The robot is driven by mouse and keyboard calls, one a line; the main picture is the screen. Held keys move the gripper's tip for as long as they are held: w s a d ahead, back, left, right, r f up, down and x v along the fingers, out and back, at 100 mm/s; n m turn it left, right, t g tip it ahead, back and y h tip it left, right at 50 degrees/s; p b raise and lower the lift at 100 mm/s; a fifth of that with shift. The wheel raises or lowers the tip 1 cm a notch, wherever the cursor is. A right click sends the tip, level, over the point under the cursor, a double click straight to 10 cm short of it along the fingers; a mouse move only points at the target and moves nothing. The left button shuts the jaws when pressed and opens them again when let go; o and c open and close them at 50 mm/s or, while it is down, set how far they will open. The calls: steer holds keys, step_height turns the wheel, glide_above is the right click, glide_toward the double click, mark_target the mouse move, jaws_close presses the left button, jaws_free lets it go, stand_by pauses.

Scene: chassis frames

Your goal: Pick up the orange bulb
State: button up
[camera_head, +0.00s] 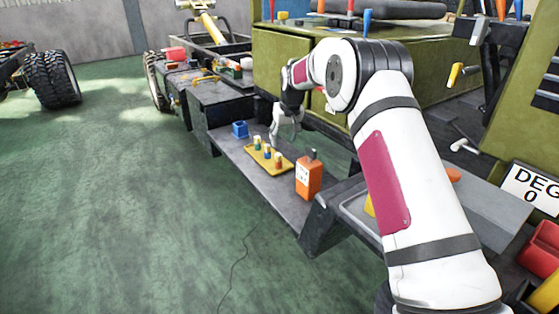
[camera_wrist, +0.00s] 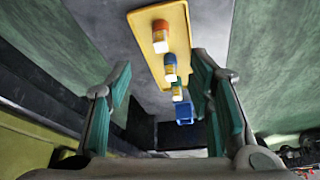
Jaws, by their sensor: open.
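The orange bulb (camera_head: 278,160) stands at the near end of a row of three bulbs on a yellow tray (camera_head: 288,166). In the wrist view, the orange bulb (camera_wrist: 160,36) is at the top, on the tray (camera_wrist: 144,54). The blue bulb (camera_head: 267,153) is in the middle and the green bulb (camera_head: 256,143) at the far end; both also show in the wrist view, blue (camera_wrist: 170,68) and green (camera_wrist: 177,92). My gripper (camera_head: 285,138) is open and empty above and beside the tray's far side. In the wrist view, my fingers (camera_wrist: 160,76) are spread apart, with the orange bulb beyond their tips.
A blue box (camera_head: 240,129) sits past the tray's far end on the dark step (camera_head: 270,190). An orange box with a dark top (camera_head: 309,178) stands near the tray's near end. The green vehicle side (camera_head: 277,70) rises behind my gripper. Open floor lies to the left.

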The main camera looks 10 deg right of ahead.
mark_target(279, 155)
steer(key=b+x, duration=0.1)
steer(key=x, duration=0.5)
steer(key=shift+f, duration=0.15)
steer(key=shift+w+b+x, duration=0.2)
steer(key=shift+b+x, duration=1.15)
steer(key=shift+x, duration=1.65)
steer(key=shift+a, duration=0.15)
jaws_close()
